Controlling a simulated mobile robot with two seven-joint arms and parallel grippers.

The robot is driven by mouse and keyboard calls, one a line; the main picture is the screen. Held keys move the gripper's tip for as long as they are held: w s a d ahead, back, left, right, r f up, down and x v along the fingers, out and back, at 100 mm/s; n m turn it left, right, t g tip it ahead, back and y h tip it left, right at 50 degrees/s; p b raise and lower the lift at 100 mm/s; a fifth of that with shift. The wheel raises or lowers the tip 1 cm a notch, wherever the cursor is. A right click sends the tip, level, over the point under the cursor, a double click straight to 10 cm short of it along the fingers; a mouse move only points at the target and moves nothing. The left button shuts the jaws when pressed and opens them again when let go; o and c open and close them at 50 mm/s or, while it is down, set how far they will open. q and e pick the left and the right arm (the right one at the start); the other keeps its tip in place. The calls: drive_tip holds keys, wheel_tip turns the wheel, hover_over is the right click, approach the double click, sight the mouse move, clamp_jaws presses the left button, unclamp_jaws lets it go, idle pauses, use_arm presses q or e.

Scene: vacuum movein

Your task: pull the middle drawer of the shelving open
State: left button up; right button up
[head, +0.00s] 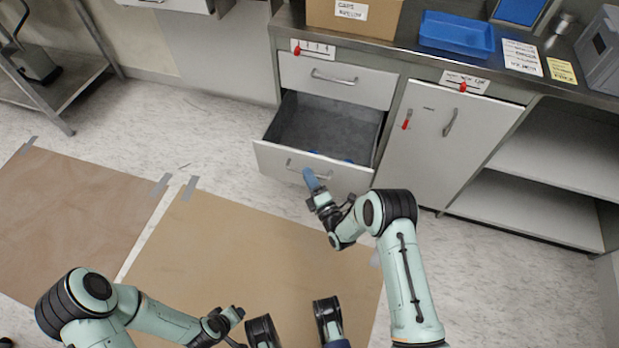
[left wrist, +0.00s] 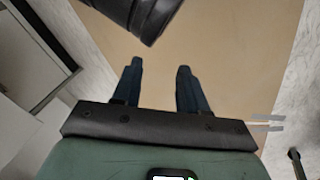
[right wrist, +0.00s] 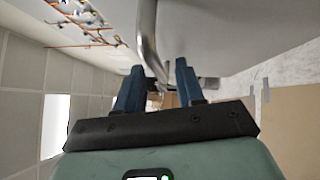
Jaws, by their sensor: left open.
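The drawer under the top one (head: 262,158) is pulled well out of the cabinet, showing its grey inside and a little blue at its front right. Its metal bar handle (head: 296,167) is on the white front. My right gripper (head: 312,182) is at the right end of this handle. In the right wrist view the handle (right wrist: 147,35) runs down between the fingers (right wrist: 160,75), which stand apart with a gap beside the bar. My left gripper (head: 239,328) is low in the head view, away from the drawer; its fingers (left wrist: 160,68) are apart and empty.
The top drawer (head: 337,80) is shut. A cabinet door (head: 440,135) with a handle and open shelves (head: 545,190) stand to the right. The counter holds a cardboard box (head: 355,15) and a blue tray (head: 456,34).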

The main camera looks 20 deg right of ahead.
use_arm(q)
drive_tip(key=shift+g+h, duration=0.4)
drive_tip(key=shift+g, duration=0.3)
drive_tip(key=s+r+p, duration=0.1)
drive_tip(key=s+d+r, duration=0.1)
drive_tip(key=s+d+p, duration=0.1)
drive_tip(key=s, duration=0.1)
drive_tip(key=shift+r+p, duration=0.3)
drive_tip(key=shift+r, duration=0.1)
use_arm(e)
drive_tip(key=v, duration=1.3)
drive_tip(key=shift+s, duration=0.2)
